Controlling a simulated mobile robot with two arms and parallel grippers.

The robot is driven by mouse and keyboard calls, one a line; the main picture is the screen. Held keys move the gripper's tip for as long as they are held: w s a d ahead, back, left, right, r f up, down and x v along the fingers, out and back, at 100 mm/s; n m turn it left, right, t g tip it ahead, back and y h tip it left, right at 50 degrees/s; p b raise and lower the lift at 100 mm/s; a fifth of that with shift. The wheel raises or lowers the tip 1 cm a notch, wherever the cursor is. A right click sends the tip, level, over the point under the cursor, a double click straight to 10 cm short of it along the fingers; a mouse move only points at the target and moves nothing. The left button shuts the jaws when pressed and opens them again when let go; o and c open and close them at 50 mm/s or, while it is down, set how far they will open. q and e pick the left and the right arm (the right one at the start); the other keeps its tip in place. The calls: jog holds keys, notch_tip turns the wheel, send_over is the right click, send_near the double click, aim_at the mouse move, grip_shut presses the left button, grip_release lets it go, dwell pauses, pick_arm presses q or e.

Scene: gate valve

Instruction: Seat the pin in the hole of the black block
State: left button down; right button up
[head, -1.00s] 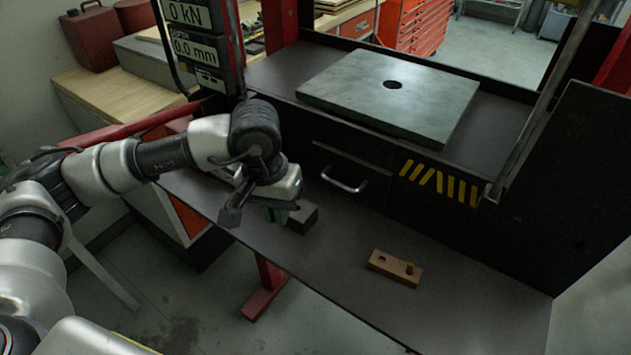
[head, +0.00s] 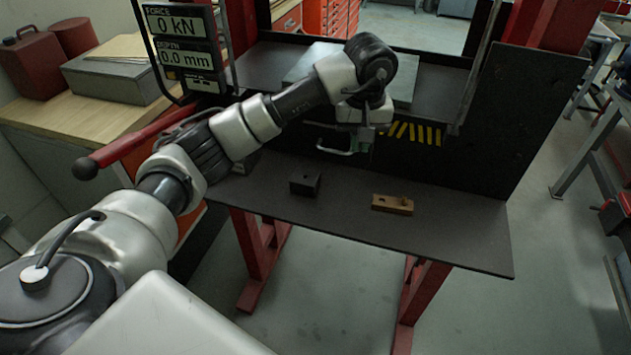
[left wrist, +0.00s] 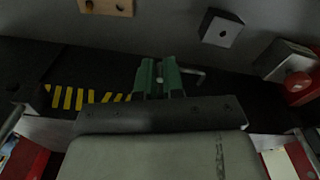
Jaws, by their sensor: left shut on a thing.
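The black block (head: 305,184) sits on the dark lower shelf, left of a wooden block. A small dark spot shows on its top. It also shows at the upper right in the left wrist view (left wrist: 222,29). My left gripper (head: 366,141) is above the shelf, to the right of the black block and farther back, clear of it. In the left wrist view its green fingers (left wrist: 160,79) are shut on a small pale grey piece, which looks like the pin (left wrist: 159,80). My right gripper is not in view.
The wooden block (head: 391,204) lies on the shelf (head: 450,235), with a hole and a small raised bit. The thick press plate (head: 402,92) is above. The shelf's right front is clear.

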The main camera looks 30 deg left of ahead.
pick_arm(q)
jog(key=s+a+f+p, duration=0.2)
jog(key=a+f, duration=0.1)
jog(key=a, duration=0.3)
jog(key=p, duration=0.2)
send_over(305, 179)
notch_tip(305, 179, down, 3)
jog(key=shift+f, duration=0.2)
jog(key=shift+a+f, duration=0.1)
jog(key=shift+f, duration=0.15)
notch_tip(305, 179, down, 3)
jog(key=shift+w+f+p, duration=0.1)
jog(key=shift+f+p, duration=0.05)
jog(key=shift+p, duration=0.9)
jog(key=shift+f, duration=0.25)
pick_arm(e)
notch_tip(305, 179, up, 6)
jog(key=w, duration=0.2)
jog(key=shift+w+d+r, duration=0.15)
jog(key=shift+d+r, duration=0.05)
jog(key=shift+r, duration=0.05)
pick_arm(q)
jog(key=shift+f, duration=0.1)
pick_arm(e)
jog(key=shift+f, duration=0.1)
